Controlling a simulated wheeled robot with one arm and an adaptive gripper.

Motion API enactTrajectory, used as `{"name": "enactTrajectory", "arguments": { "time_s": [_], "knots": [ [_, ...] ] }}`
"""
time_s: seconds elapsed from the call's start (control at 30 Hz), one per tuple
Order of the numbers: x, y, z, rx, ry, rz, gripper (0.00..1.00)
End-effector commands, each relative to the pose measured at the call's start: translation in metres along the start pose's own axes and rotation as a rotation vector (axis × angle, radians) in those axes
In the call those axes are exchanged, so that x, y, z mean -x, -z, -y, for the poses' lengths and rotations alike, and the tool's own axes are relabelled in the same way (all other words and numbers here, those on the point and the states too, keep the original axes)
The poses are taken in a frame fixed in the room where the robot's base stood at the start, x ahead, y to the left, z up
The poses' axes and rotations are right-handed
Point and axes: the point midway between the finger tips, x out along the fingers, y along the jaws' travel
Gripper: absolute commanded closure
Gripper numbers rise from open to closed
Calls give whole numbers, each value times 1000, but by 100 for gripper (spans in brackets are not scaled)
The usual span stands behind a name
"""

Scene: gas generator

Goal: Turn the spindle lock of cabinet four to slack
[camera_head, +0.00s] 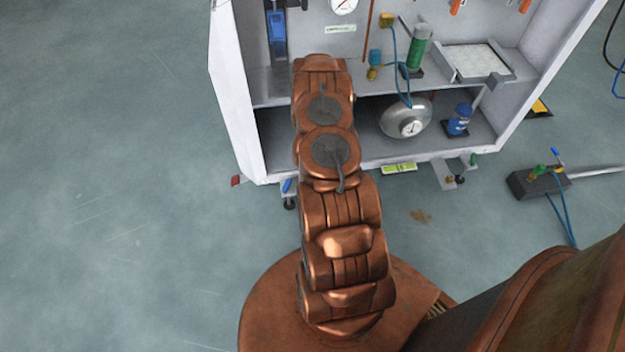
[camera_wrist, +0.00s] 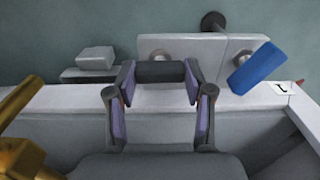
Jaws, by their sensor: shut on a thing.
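In the wrist view my gripper (camera_wrist: 160,80) has its two purple-padded fingers on either side of a short dark grey cylinder (camera_wrist: 160,71), shut on it. The cylinder lies crosswise at the pale cabinet edge (camera_wrist: 75,99). I cannot tell for sure whether it is part of the spindle lock. A blue lever (camera_wrist: 257,67) sits tilted to the right of the fingers, apart from them, over a grey plate. In the head view the open cabinet (camera_head: 231,95) stands ahead; my arm hides the gripper. A small blue lever (camera_head: 287,186) shows at its lower left edge.
A small label (camera_wrist: 285,88) with a dark mark lies right of the blue lever. A gold part (camera_wrist: 18,130) is close at the left. A silver tank (camera_head: 402,118) and blue bottle (camera_head: 459,119) stand on the cabinet's lower level. Floor left of the cabinet is clear.

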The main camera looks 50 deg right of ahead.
Motion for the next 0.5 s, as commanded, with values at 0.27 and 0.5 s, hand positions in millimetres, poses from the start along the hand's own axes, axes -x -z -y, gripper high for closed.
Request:
{"name": "enactTrajectory", "arguments": {
  "time_s": [0.27, 0.5],
  "knots": [
    [1, 3, 0, 0, -1, -7, 38],
    [4, 2, -1, -1, 0, -5, 38]
  ]
}}
